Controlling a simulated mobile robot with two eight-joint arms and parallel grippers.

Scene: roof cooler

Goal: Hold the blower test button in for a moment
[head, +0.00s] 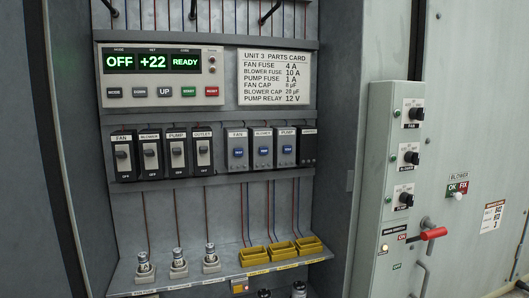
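The row of modules in the open cabinet has three with blue test buttons, labelled FAN, BLOWER and PUMP. The blower module (262,138) is the middle of these three, and its blue button (264,153) sits on its front face. The fan module's blue button (238,153) is to its left and the pump module's (287,150) to its right. Nothing touches the blower button. Whether it is pressed in is too small to tell. Neither of my grippers is in view.
A display panel (160,76) above reads OFF, +22, READY. Black breakers (150,155) stand left of the modules. Yellow holders (281,250) and fuses sit on the lower shelf. A grey switch box (396,190) with black knobs and a red handle (433,234) juts out at right.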

